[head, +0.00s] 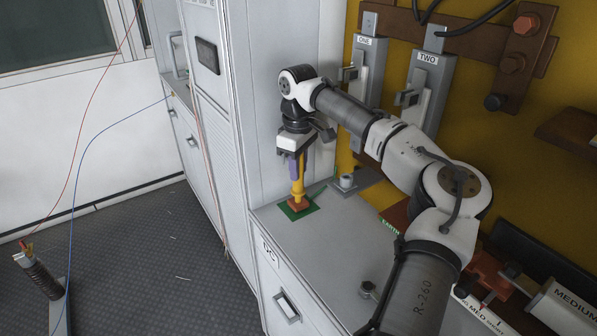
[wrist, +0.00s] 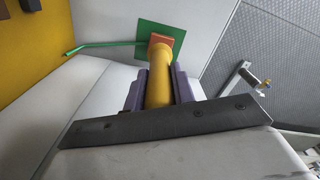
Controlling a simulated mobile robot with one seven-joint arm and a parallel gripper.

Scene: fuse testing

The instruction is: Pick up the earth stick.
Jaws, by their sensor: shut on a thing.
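The earth stick (head: 298,187) is a yellow rod with an orange foot. It stands about upright at the front left of the grey counter, its foot at a green square (head: 291,214). My gripper (head: 293,166) points down over it with purple fingers shut on its upper part. The wrist view shows the yellow rod (wrist: 159,88) between both purple fingers, with the green square (wrist: 149,29) beyond the orange foot. I cannot tell whether the foot touches the square. The rod's top is hidden by my gripper.
A green rod or lead (wrist: 105,45) runs sideways from the foot. A grey post (head: 346,181) on a plate stands close behind. Switches ONE (head: 369,75) and TWO (head: 427,90) are on the yellow wall. A white cabinet (head: 215,120) rises to the left.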

